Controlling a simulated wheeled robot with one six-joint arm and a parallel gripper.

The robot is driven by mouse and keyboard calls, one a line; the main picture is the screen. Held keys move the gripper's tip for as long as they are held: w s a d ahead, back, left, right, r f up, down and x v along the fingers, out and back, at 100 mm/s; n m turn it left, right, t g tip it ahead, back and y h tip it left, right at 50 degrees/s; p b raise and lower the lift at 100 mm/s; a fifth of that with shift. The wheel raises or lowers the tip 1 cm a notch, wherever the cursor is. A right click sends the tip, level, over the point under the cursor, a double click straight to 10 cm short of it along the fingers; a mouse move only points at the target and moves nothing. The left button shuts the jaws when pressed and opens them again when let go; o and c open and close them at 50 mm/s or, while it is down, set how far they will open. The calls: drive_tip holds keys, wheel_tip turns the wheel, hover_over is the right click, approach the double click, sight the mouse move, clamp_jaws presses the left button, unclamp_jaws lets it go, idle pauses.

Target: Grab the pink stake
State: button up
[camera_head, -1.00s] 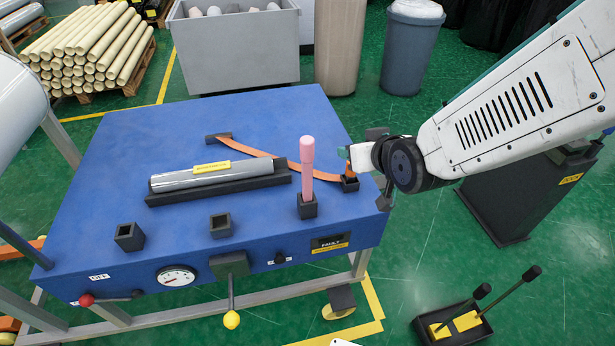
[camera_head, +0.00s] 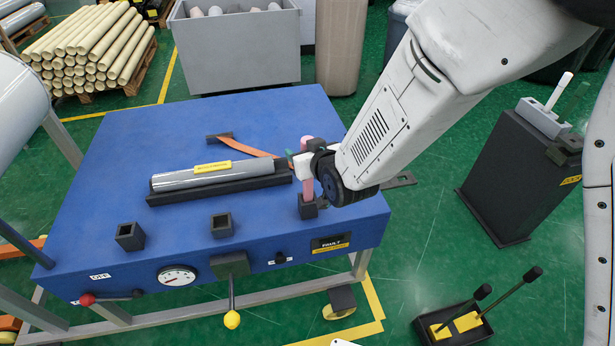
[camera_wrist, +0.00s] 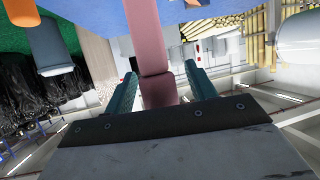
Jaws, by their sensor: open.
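The pink stake (camera_head: 308,188) stands upright in a small black square socket (camera_head: 308,208) near the right front of the blue table (camera_head: 110,185). My gripper (camera_head: 298,164) is at the stake's upper part, and my wrist hides some of the stake. In the wrist view the stake (camera_wrist: 150,42) runs down between the two teal fingers of my gripper (camera_wrist: 163,88). The fingers are open, with one on each side of the stake. A gap shows beside it, and I cannot tell whether either finger touches it.
A grey roll (camera_head: 205,177) lies in a black cradle left of the stake. An orange strap (camera_head: 240,147) lies behind, partly hidden by my arm. Two empty black sockets (camera_head: 130,236) (camera_head: 221,225) stand at the front left. A lever (camera_head: 231,290) is on the table's front.

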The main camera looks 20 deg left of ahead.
clamp_jaws()
